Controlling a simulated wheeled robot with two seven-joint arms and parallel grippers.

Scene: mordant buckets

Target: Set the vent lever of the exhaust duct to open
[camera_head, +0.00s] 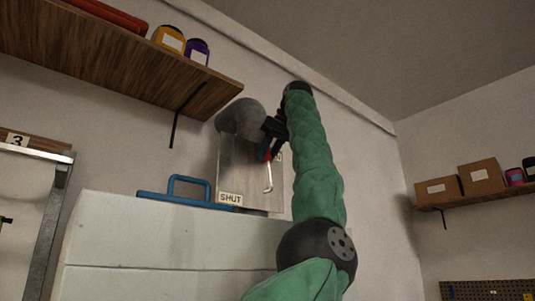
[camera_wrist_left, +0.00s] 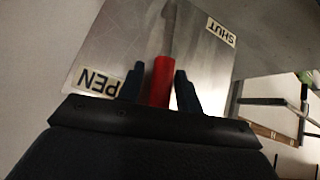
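The exhaust duct (camera_head: 240,117) is a grey bent pipe above a metal plate (camera_head: 238,165). A SHUT label (camera_head: 230,198) is at the plate's lower left. The vent lever (camera_head: 268,180) is a pale rod pointing up to a red handle. In the left wrist view the red handle (camera_wrist_left: 162,82) lies beside the partly covered OPEN label (camera_wrist_left: 98,82), with the SHUT label (camera_wrist_left: 220,31) farther off. My left gripper (camera_head: 271,140) has its fingers on either side of the handle; in the left wrist view (camera_wrist_left: 160,88) slim gaps show beside it. My right gripper is out of view.
A wooden shelf (camera_head: 140,72) with jars hangs above left of the duct. A pale cabinet (camera_head: 170,240) with a blue handled object (camera_head: 187,190) on top stands below. Another shelf (camera_head: 470,203) with boxes is at the right.

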